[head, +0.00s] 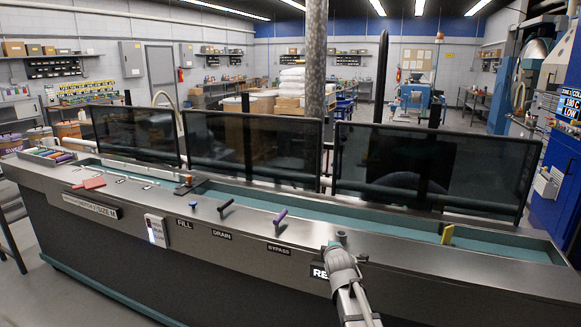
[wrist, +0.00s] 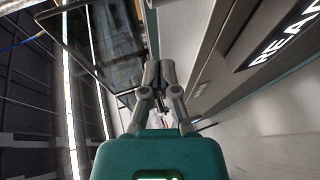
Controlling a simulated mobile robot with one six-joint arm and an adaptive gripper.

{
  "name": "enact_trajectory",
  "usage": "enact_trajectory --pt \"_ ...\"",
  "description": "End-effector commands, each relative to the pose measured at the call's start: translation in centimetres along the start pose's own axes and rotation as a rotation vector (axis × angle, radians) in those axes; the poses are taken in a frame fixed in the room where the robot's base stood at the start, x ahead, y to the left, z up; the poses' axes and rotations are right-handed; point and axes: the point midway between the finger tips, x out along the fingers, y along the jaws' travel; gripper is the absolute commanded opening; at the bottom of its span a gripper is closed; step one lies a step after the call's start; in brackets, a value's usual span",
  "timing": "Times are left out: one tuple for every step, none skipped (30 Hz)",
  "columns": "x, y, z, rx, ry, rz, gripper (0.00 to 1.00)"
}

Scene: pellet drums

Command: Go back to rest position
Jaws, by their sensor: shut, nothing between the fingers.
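My gripper (wrist: 159,72) shows in the wrist view with its two grey fingers together and nothing between them. Its green body fills the bottom of that view. In the head view my grey arm rises from the bottom edge, right of centre, over the front of the long metal counter (head: 130,198). It partly covers a label starting "RE" (head: 319,272). The same kind of large lettering (wrist: 285,42) shows at the upper right of the wrist view. The fingers touch nothing that I can make out.
A post (head: 316,60) rises beyond. Blue machinery (head: 560,150) is at the right.

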Motion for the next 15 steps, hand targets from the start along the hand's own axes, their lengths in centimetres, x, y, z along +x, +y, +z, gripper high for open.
enact_trajectory --pt "-0.3 -0.4 0.2 0.023 -0.007 -0.019 0.00" --pt "-0.5 -0.7 0.4 0.037 -0.012 -0.031 0.00" --pt "-0.7 -1.1 0.6 0.059 -0.019 -0.048 0.00" --pt "-0.8 -1.4 0.7 0.076 -0.025 -0.063 0.00" --pt "-1.0 -1.7 0.8 0.094 -0.031 -0.077 0.00" --pt "-1.3 -2.2 1.1 0.120 -0.041 -0.099 0.00" --pt "-1.4 -2.5 1.2 0.140 -0.048 -0.115 0.00" --pt "-1.7 -2.9 1.4 0.163 -0.057 -0.132 0.00" --pt "-2.0 -3.5 1.7 0.194 -0.069 -0.157 0.00" --pt "-2.3 -3.9 1.9 0.220 -0.080 -0.178 0.00" --pt "-2.6 -4.4 2.1 0.247 -0.091 -0.199 0.00" --pt "-3.2 -5.2 2.4 0.287 -0.110 -0.231 0.00" --pt "-3.6 -5.8 2.6 0.321 -0.126 -0.257 0.00" --pt "-4.1 -6.4 2.9 0.357 -0.144 -0.285 0.00" --pt "-4.9 -7.4 3.3 0.410 -0.173 -0.327 0.00"
